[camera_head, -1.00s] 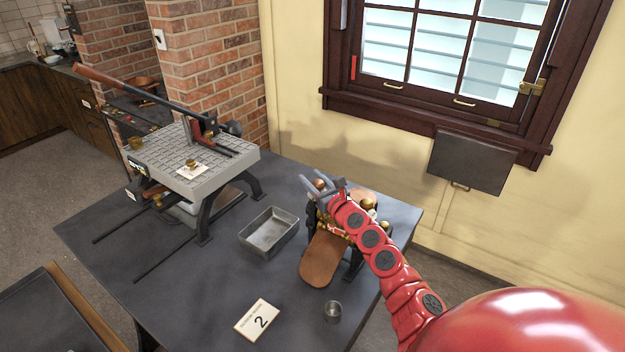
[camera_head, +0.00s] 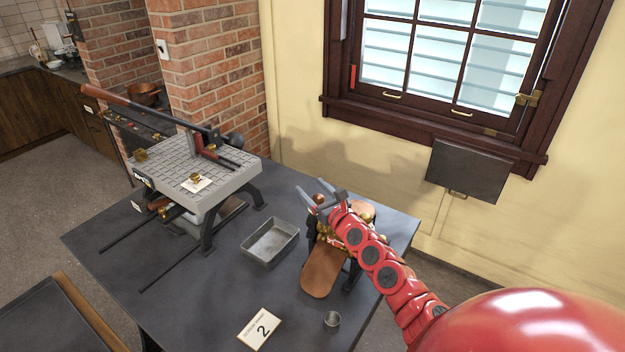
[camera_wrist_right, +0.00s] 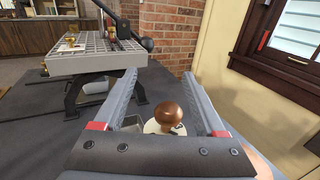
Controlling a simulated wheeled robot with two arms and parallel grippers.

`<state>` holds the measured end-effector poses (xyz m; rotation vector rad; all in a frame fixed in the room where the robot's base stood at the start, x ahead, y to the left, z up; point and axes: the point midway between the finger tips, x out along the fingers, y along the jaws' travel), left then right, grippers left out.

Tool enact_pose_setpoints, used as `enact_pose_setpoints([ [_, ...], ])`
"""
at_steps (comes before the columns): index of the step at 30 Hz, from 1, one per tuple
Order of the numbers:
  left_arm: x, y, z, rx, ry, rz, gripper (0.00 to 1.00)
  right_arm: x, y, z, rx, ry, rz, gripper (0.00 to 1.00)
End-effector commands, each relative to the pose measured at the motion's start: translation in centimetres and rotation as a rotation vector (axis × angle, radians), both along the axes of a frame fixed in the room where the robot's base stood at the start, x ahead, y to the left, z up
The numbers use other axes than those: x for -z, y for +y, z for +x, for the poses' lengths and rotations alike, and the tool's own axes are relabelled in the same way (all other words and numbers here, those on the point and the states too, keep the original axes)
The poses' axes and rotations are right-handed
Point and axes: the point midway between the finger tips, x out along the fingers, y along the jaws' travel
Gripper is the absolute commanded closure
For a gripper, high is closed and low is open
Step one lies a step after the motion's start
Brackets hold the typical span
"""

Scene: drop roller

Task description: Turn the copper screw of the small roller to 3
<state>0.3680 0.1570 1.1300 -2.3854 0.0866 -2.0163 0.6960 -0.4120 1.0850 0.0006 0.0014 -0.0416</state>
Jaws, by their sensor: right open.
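The small roller (camera_head: 322,268) stands on the dark table, with a copper-brown tongue-shaped board sloping from its front. Much of it is hidden behind my red right arm. Its round copper screw knob shows in the right wrist view (camera_wrist_right: 168,113), above a pale dial whose marks are too small to read. My right gripper (camera_head: 316,193) is open above the roller. In the right wrist view its two fingers (camera_wrist_right: 165,95) stand on either side of the knob, apart from it. My left gripper is not in view.
A larger grey-topped machine (camera_head: 212,185) with a long lever stands on the table's left. An empty metal tray (camera_head: 247,252) lies between the machines. A wall and window are behind.

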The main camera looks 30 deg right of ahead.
Motion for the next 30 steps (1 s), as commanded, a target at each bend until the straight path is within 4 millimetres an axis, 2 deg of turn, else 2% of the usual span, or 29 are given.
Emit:
enact_pose_setpoints([
  [1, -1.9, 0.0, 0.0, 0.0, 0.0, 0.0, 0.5, -0.6, 0.5, -1.0, -0.001, 0.01, -0.004, 0.27],
  [12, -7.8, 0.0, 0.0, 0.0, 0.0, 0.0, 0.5, -1.3, 4.5, -7.6, -0.001, 0.005, 0.003, 0.27],
  [19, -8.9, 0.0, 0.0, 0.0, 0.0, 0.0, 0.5, -1.2, 6.2, -10.7, 0.003, 0.002, 0.0, 0.27],
  [30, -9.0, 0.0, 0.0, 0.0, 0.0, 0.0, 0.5, -1.2, 6.7, -11.4, 0.001, -0.001, -0.001, 0.27],
])
